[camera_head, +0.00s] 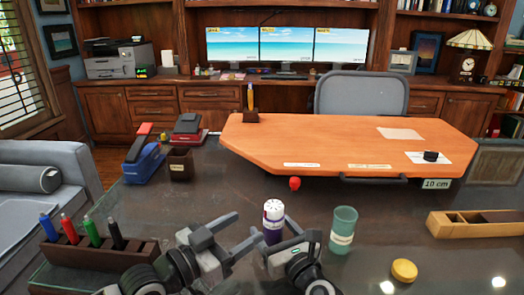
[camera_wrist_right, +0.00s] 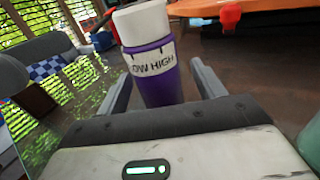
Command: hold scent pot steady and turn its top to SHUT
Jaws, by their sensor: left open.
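The scent pot (camera_head: 273,234) is a purple cylinder with a white top, upright on the dark glass table in the head view. In the right wrist view the pot (camera_wrist_right: 160,85) shows a white band reading "OW HIGH" under its white cap (camera_wrist_right: 145,22). My right gripper (camera_wrist_right: 162,78) has one finger on each side of the pot, with gaps visible, so it is open around it. In the head view my left gripper (camera_head: 232,233) is open just left of the pot, not visibly holding anything. The pot's base is partly hidden by my grippers.
A green cup (camera_head: 343,230) stands close right of the pot. A yellow round lid (camera_head: 404,270) and a wooden tray (camera_head: 470,226) lie further right. A marker rack (camera_head: 90,252) is at left. A blue stapler (camera_head: 143,165) and an orange desk (camera_head: 350,140) are behind.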

